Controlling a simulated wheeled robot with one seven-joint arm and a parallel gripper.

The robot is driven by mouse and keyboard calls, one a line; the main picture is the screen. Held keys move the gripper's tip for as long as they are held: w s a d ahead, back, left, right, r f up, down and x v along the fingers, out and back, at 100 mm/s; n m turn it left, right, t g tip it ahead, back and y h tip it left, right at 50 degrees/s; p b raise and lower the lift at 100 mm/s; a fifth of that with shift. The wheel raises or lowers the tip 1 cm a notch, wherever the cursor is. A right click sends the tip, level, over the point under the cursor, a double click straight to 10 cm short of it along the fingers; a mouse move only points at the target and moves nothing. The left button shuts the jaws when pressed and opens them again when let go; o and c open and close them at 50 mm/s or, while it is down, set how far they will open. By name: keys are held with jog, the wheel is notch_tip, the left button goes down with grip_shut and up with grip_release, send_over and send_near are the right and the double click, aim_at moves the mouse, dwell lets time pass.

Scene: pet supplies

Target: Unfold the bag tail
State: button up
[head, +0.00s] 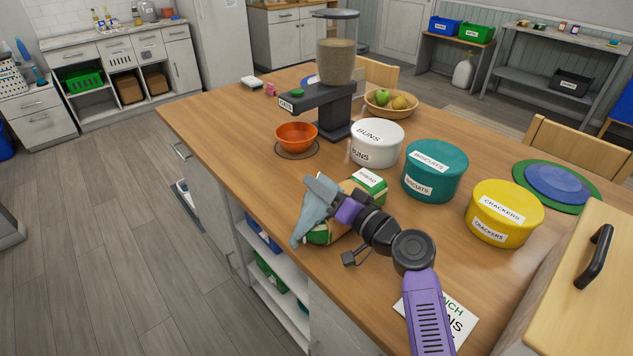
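The bread bag (369,181) lies on the wooden counter near its front edge. It has a white label and green and tan parts, and my arm covers much of it. My gripper (318,190) is over this end, with a grey finger lying across the top of the pale blue piece. The other finger is hidden, so I cannot tell whether it grips anything.
A white buns tin (376,153), a teal biscuits tin (435,181) and a yellow crackers tin (505,224) stand right of the bag. Behind are an orange bowl (297,135) under a dispenser (332,95) and a fruit bowl (391,110). A printed sheet (458,322) lies under my arm.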

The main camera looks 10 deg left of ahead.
jog(key=shift+w+a, duration=0.35)
jog(key=shift+a, duration=0.1)
grip_shut()
dwell(1.2)
